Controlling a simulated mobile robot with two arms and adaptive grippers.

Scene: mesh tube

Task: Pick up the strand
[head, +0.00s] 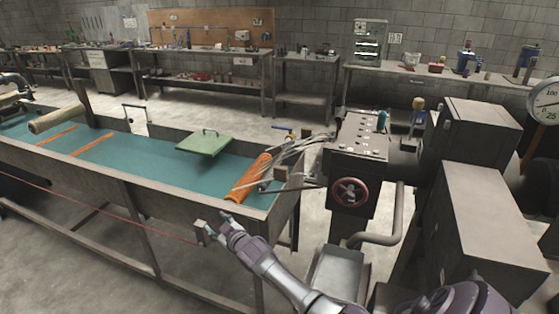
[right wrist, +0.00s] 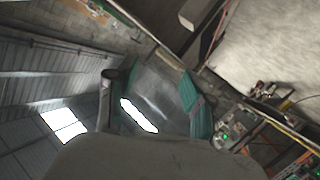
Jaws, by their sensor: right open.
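Several pale grey strands (head: 300,148) fan out from the machine over the right end of the long trough table, above an orange roller (head: 250,178). I cannot tell single strands apart. My right gripper (head: 214,229) is in front of the table's near side, lower and to the left of the strands and apart from them. It is open with nothing visible between its fingers; they also show in the right wrist view (right wrist: 150,95), where no strand can be made out. My left gripper is not in view.
The table's green-blue bed (head: 150,150) carries a green plate with a handle (head: 204,142). A machine with a red handwheel (head: 350,192) stands right of the strands. A thin red line (head: 100,211) crosses the table's front. A metal bin (head: 337,272) is below the machine.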

